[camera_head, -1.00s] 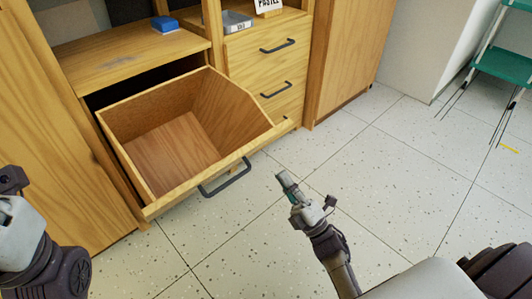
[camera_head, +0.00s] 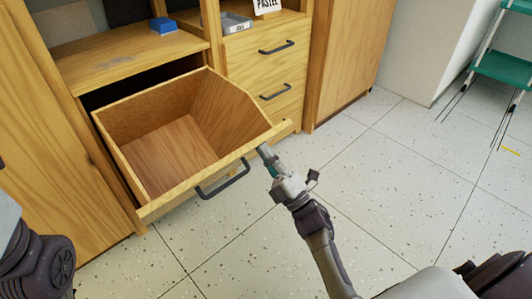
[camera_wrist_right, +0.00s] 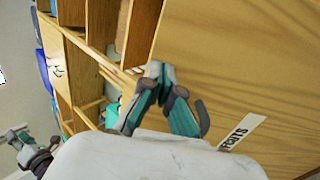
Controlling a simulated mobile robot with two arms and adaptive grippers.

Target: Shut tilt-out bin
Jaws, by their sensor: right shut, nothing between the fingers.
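The tilt-out bin (camera_head: 170,202) is a wooden box tipped open from the cabinet, empty inside, with a dark bar handle (camera_head: 224,181) on its front. My right gripper (camera_head: 263,149) is shut and empty. Its fingertips are at the bin's front panel, right of the handle; I cannot tell whether they touch. In the right wrist view the shut fingertips (camera_wrist_right: 156,70) are against or just before a wooden panel (camera_wrist_right: 235,60) with a white, partly hidden label (camera_wrist_right: 243,131). My left arm is at the left edge of the head view; its gripper seems to show small in the wrist view (camera_wrist_right: 18,135), fingers unclear.
Drawers with dark handles (camera_head: 262,72) stand right of the bin. A blue block (camera_head: 163,25) and a grey tray (camera_head: 236,22) lie on the shelves above. A teal-shelved rack (camera_head: 503,65) is at the far right. The speckled floor (camera_head: 400,190) is open in front.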

